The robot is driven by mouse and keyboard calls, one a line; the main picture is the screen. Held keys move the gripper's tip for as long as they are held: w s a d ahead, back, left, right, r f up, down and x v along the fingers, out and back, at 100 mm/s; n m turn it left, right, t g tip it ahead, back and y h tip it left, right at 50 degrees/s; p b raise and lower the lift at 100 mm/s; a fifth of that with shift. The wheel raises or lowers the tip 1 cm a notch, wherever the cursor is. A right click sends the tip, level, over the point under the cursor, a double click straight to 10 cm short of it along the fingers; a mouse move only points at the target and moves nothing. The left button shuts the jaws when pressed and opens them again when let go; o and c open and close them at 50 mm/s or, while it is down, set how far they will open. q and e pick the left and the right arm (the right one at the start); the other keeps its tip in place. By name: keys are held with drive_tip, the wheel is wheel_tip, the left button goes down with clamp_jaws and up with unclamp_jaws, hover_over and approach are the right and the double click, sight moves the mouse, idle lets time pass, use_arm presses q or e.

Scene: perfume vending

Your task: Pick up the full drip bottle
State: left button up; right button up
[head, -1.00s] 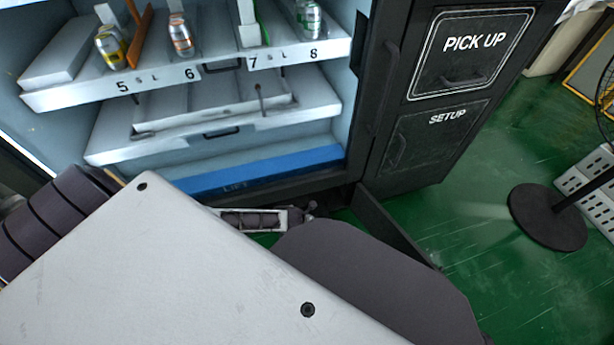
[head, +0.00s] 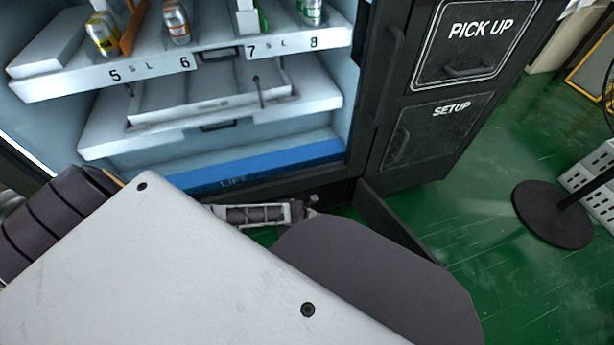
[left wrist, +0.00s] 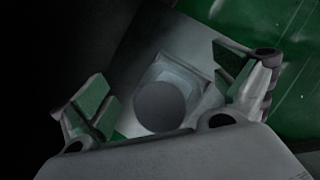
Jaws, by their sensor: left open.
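In the left wrist view, a pale grey, box-like object with a dark round face (left wrist: 160,105) lies between the fingers; it looks like the drip bottle, but I cannot tell for sure or see its fill level. My left gripper (left wrist: 165,80) is open, with a green-padded finger on each side and a gap to the object on both sides. In the head view no drip bottle can be made out, and the gripper's fingers are not clear. My right gripper is not in view.
The vending machine has numbered shelves (head: 215,66) and a blue lift strip (head: 250,166). A dark panel (head: 398,225) stands out from its base. PICK UP (head: 472,45) and SETUP (head: 436,138) doors are shut. A black round stand base (head: 552,214) is on the green floor at right.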

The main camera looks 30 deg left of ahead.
use_arm(q)
drive_tip(key=shift+w+f, duration=0.1)
drive_tip(key=shift+f, duration=0.05)
drive_tip(key=shift+c, duration=0.2)
drive_tip(key=c, duration=1.4)
